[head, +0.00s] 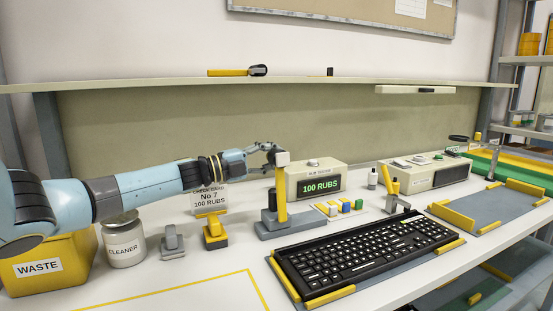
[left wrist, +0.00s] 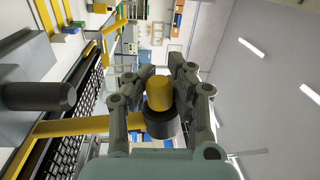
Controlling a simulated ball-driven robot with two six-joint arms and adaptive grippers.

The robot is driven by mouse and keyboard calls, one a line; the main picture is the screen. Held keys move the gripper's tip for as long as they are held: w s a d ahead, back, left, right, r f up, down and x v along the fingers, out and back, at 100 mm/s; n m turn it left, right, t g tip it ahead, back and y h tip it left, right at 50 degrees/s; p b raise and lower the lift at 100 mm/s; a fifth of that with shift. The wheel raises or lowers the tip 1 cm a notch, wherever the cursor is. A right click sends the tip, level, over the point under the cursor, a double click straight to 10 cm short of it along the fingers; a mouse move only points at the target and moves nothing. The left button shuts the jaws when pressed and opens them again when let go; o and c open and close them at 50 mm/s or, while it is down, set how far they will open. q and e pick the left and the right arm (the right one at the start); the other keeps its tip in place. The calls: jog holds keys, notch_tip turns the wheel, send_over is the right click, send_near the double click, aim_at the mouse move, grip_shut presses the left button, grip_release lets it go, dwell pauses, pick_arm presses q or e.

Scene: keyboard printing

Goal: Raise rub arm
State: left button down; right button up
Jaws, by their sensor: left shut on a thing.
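The rub arm (head: 281,188) is a yellow bar standing upright on a grey base (head: 280,229), with a pale block (head: 283,158) at its top. My left gripper (head: 268,150) is at the top of this arm, beside the block. In the left wrist view, my left gripper (left wrist: 157,85) is shut on a yellow-tipped knob (left wrist: 158,92) with a black collar. The yellow bar (left wrist: 75,127) runs from the collar toward the left. The fingers partly cover the knob's sides. My right gripper is not in view.
The keyboard (head: 365,245) lies in front, right of the base. The rub tester display (head: 320,187) reads 100 RUBS. Small coloured blocks (head: 333,210) lie nearby. A cleaner jar (head: 124,245) and waste bin (head: 50,265) stand at left. A shelf (head: 170,84) spans the back.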

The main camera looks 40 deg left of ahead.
pick_arm(q)
jog(key=shift+s+a+f, duration=0.1)
jog(key=shift+a+f, duration=0.1)
jog(key=shift+f, duration=0.3)
jog(key=c, duration=1.6)
grip_release()
jog(key=o, duration=0.5)
jog(key=shift+s+a, duration=0.3)
jog(key=shift+c, duration=0.2)
jog(key=shift+o, duration=0.3)
jog(key=shift+w+d+r, duration=0.15)
jog(key=shift+r, duration=0.1)
jog(key=v, duration=1.2)
jog(key=shift+r, duration=0.1)
